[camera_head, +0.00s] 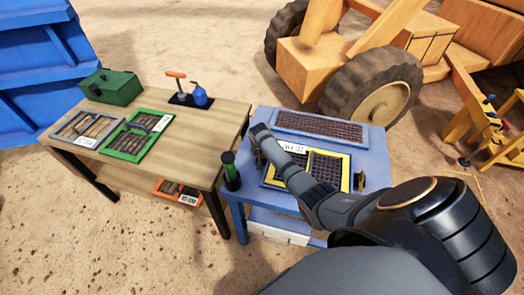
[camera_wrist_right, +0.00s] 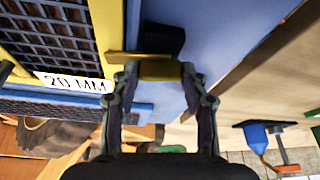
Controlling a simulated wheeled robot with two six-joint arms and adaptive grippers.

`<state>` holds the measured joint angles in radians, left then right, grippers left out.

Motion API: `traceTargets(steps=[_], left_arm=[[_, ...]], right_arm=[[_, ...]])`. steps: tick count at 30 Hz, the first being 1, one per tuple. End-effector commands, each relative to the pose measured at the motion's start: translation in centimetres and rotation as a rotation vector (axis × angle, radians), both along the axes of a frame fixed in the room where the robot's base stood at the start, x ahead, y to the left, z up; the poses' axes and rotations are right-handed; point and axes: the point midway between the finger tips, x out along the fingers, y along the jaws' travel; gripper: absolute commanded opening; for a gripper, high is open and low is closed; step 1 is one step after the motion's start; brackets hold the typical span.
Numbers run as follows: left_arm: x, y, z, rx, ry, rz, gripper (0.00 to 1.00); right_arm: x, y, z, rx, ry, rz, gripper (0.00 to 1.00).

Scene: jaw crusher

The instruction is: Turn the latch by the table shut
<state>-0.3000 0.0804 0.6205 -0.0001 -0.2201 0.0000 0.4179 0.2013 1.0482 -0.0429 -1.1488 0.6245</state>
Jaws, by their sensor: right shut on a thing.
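My right gripper (camera_wrist_right: 158,76) is shut on a yellow latch (camera_wrist_right: 152,57) beside the yellow-framed screen (camera_wrist_right: 92,25) in the right wrist view. The latch has a flat yellow bar and a dark block behind it. In the head view my right gripper (camera_head: 258,142) is at the left edge of the yellow-framed screen (camera_head: 348,172), on the side facing the wooden table (camera_head: 190,158), and hides this latch. Another latch (camera_head: 359,181) stands at the screen's right edge. My left gripper is not in view.
The screen lies on a blue table (camera_head: 236,204), with another dark screen (camera_head: 320,127) behind it. A dark and green cylinder (camera_head: 230,172) stands at its left corner. The wooden table holds framed screens, a green box (camera_head: 112,88) and a blue bottle (camera_head: 200,96).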

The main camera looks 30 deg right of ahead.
Motion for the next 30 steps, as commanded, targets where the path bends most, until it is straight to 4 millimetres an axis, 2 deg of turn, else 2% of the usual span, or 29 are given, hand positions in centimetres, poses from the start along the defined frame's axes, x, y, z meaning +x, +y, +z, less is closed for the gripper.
traceTargets(steps=[12,29,30], left_arm=[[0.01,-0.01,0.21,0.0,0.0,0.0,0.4],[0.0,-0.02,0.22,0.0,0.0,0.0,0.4],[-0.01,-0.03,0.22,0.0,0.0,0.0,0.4]], right_arm=[[0.11,0.13,-0.01,0.002,0.0,-0.187,0.13],[0.15,0.09,0.04,0.002,-0.002,-0.214,0.13],[0.15,0.09,0.04,0.002,-0.002,-0.214,0.48]])
